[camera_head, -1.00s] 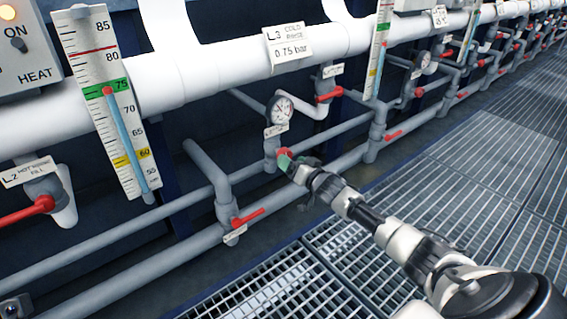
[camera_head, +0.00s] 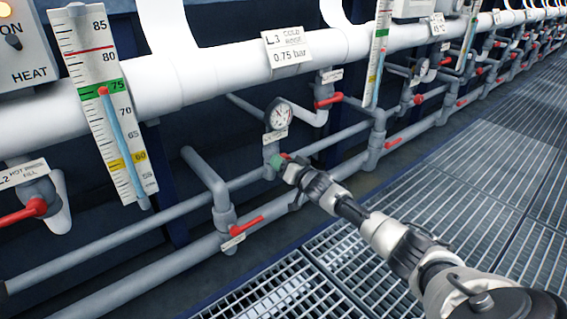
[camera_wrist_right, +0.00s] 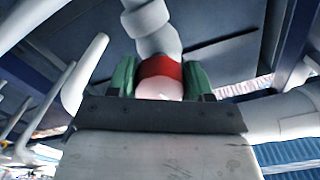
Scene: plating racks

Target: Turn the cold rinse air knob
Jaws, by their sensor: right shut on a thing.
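The cold rinse air knob is red and sits on a grey pipe fitting below a round pressure gauge (camera_head: 279,113). My right gripper (camera_head: 281,160) is at the knob, which it mostly hides in the head view. In the right wrist view, the green fingers of my right gripper (camera_wrist_right: 160,82) stand on both sides of the red knob (camera_wrist_right: 160,68) and are shut on it. The grey fitting (camera_wrist_right: 152,30) runs up from the knob. A sign (camera_head: 287,48) above reads L3 cold rinse, 0.75 bar. My left gripper is not in view.
A red lever (camera_head: 328,101) is right of the gauge, and another red lever (camera_head: 247,226) is lower left of my gripper. Grey pipes (camera_head: 215,190) run close by. A thermometer scale (camera_head: 105,100) stands at left. Metal grating (camera_head: 400,230) covers the floor.

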